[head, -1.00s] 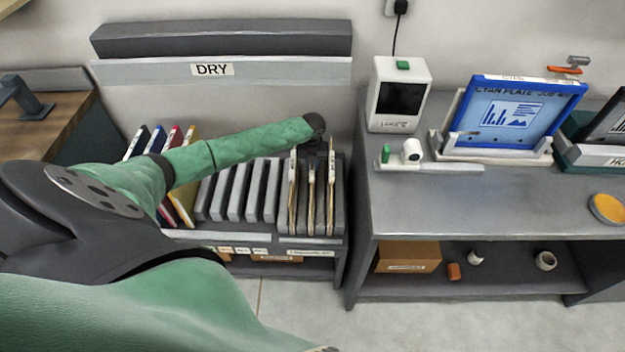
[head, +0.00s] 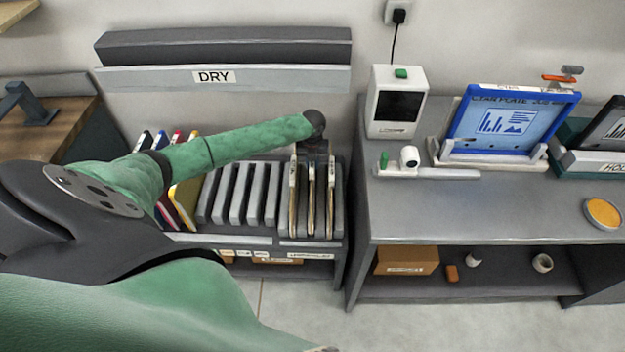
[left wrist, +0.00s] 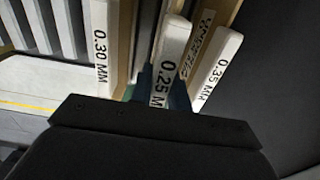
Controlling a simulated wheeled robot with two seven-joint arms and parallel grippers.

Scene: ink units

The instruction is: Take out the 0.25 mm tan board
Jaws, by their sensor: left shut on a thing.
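The 0.25 mm tan board (left wrist: 150,65) has a white labelled top and stands in the middle of three thin tan boards in the rack. It shows in the head view (head: 311,205) between the 0.30 mm board (head: 293,205) on the left and the 0.35 mm board (head: 330,205) on the right. My left gripper (head: 315,155) is over the tops of these boards, shut on the 0.25 mm board; its fingers are mostly hidden. My right gripper is not in view.
The rack (head: 262,242) has grey dividers left of the boards and several coloured frames (head: 185,195) at its far left. A DRY sign (head: 214,77) hangs above. The metal bench (head: 470,210) stands close on the right, carrying a white device (head: 398,75) and a blue-framed plate (head: 510,120).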

